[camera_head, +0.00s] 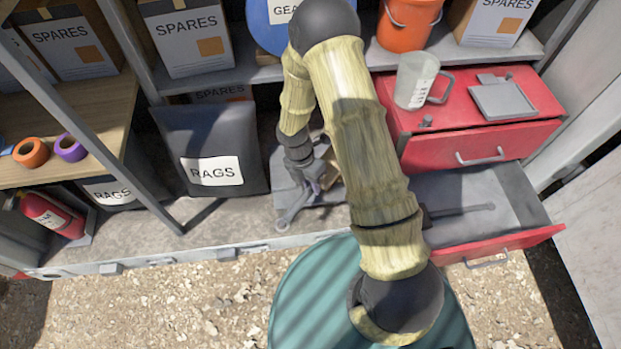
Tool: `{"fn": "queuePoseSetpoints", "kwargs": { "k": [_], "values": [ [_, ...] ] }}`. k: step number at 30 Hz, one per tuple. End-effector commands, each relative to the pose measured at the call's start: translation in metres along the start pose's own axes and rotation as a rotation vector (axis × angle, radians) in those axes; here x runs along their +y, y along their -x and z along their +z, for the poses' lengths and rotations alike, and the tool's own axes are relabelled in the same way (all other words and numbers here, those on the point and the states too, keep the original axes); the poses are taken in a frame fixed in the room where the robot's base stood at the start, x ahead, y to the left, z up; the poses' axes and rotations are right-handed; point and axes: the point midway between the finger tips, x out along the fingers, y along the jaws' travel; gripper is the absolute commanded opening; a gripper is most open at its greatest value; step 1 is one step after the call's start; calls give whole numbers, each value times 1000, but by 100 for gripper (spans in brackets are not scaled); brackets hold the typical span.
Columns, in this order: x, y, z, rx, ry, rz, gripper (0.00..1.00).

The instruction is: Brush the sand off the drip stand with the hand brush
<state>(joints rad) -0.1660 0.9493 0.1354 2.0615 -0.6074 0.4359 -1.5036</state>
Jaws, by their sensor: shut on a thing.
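My gripper (314,184) reaches down behind my forearm to the grey deck between the rags box and the red cabinet. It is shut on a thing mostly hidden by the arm. A tan piece (331,170) shows beside the fingers and may be part of the hand brush; I cannot tell surely. A grey metal piece with a flat plate and a bar (292,213) lies on the deck right under and beside the gripper; it looks like the drip stand. Its right part is hidden by my arm. Sand on it cannot be made out.
A red cabinet (480,139) stands right, its lower drawer (500,190) open with a dark rod inside. A clear jug (415,80) and a grey pan (502,98) sit on top. A dark rags box (211,143) stands left. A fire extinguisher (52,214) is far left.

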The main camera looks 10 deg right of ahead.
Motion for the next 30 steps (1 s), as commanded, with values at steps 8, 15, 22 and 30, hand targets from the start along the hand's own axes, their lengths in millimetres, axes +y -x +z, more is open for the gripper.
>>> {"fn": "queuePoseSetpoints", "kwargs": {
  "k": [8,15,22,30],
  "values": [
    [0,-1,0,1,-3,0,2],
    [5,-17,0,1,-4,0,2],
    [11,-39,0,1,-4,0,2],
    [15,-57,0,1,-5,0,2]
  ]
}}
